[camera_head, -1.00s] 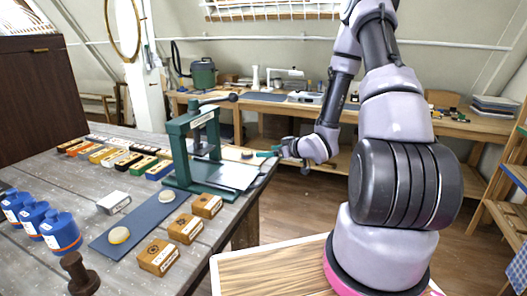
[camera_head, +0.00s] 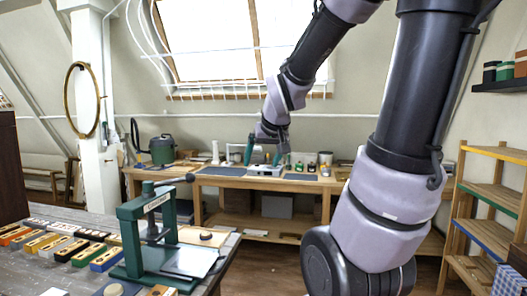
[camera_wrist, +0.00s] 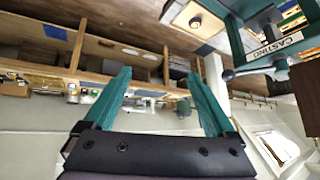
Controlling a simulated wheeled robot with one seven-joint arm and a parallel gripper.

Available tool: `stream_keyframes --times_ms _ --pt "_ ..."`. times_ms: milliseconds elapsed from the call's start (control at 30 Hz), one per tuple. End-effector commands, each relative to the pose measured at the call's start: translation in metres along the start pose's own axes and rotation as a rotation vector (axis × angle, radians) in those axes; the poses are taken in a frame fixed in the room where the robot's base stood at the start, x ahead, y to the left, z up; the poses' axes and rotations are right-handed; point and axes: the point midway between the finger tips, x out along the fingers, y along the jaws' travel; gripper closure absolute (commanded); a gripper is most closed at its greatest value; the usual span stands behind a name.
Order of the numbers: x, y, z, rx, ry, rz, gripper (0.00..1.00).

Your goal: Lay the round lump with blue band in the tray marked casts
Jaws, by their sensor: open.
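My gripper (camera_head: 264,152) is raised at the end of my arm, in front of the back workbench. Its teal fingers are spread and empty; the wrist view shows a clear gap between them (camera_wrist: 158,76). I cannot pick out a round lump with a blue band for certain. A pale round lump (camera_head: 113,289) lies at the bottom edge of the head view, its band unclear. A dark round piece (camera_head: 206,235) sits on a light wooden plate behind the press. I can read no tray marked casts in any view.
A green lever press (camera_head: 133,235) stands on the grey table, with a row of coloured blocks (camera_head: 45,243) to its left. The back workbench (camera_head: 235,181) holds a green canister (camera_head: 162,149) and small jars. Wooden shelves (camera_head: 490,200) stand at the right.

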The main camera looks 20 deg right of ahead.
Motion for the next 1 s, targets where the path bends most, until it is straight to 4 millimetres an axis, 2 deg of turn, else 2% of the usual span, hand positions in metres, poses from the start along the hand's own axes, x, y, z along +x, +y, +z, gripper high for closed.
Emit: stream_keyframes --times_ms 33,100,200,333,467,1000 --pt "-0.026 -0.006 0.008 0.044 -0.006 -0.023 0.1" --pt "-0.054 -0.013 0.025 0.106 -0.038 -0.057 0.1" --pt "-0.086 -0.022 0.046 0.174 -0.082 -0.108 0.1" --pt "-0.11 -0.031 0.066 0.226 -0.123 -0.159 0.1" --pt "-0.119 -0.034 0.073 0.243 -0.141 -0.178 0.1" --pt "-0.119 -0.034 0.073 0.243 -0.142 -0.177 0.1"
